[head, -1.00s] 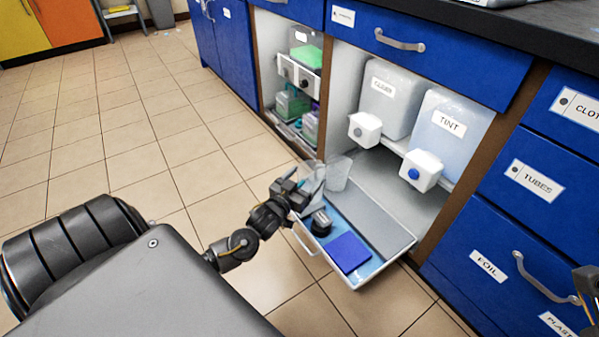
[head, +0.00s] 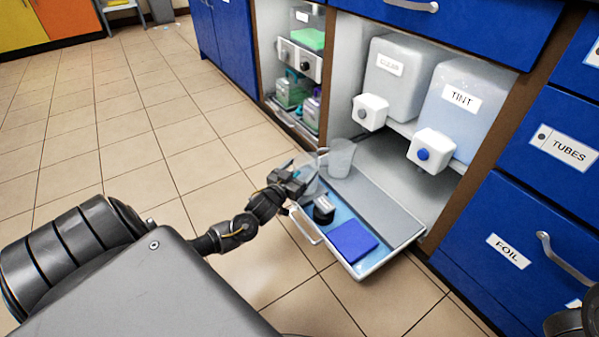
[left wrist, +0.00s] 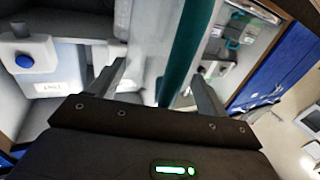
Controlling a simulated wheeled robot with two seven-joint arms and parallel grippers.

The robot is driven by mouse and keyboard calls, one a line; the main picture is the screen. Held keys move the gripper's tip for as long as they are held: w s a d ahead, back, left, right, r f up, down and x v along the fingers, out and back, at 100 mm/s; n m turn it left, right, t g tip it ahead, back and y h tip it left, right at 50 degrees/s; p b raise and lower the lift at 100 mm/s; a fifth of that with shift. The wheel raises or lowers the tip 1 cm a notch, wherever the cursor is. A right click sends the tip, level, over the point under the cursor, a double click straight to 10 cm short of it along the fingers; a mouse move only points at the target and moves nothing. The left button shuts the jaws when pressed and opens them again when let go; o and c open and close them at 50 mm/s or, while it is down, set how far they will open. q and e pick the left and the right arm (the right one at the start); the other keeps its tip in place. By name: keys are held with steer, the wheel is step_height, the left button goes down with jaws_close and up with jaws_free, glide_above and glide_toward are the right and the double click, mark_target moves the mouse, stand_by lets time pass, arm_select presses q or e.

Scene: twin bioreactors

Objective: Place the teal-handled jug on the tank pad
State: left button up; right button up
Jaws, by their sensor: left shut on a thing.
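My left gripper (head: 292,178) is shut on the teal handle of a clear jug (head: 312,180), at the near left end of the pulled-out tray. In the left wrist view the teal handle (left wrist: 182,50) runs between the two fingers (left wrist: 158,75). The jug's clear body is partly hidden by the gripper, and I cannot tell if its base touches anything. I cannot tell which surface is the tank pad; a grey strip (head: 375,205) runs along the tray below the tanks. A dark part of my right arm (head: 570,322) shows at the lower right edge; its fingers are not visible.
A second clear vessel (head: 340,158) stands behind the jug. The tray (head: 385,265) also holds a dark round object (head: 323,210) and a blue square (head: 353,242). The CLEAR tank (head: 395,75) and TINT tank (head: 465,105) have taps overhanging the tray's back side. Open floor lies left.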

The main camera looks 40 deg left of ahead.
arm_select(q)
steer(key=shift+f, duration=0.1)
steer(key=o, duration=1.3)
steer(key=shift+c, duration=0.2)
